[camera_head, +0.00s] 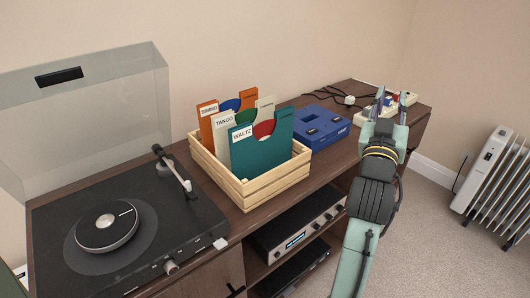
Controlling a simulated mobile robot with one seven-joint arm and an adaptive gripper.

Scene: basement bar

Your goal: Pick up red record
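The red record (263,129) shows as a curved edge standing up from the cut-out of a teal sleeve near the front of a wooden crate (262,190). Its lower part is hidden by the sleeve. My gripper (391,97) is well to the right of the crate, over the right end of the cabinet. Its two fingers are apart with nothing seen between them, and it is not touching the record.
Behind the red record are a blue record (231,105) and an orange divider (207,123) in the crate. A turntable (170,225) with a raised clear lid stands left. A blue box (320,127) and a power strip (367,118) with cables lie right of the crate.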

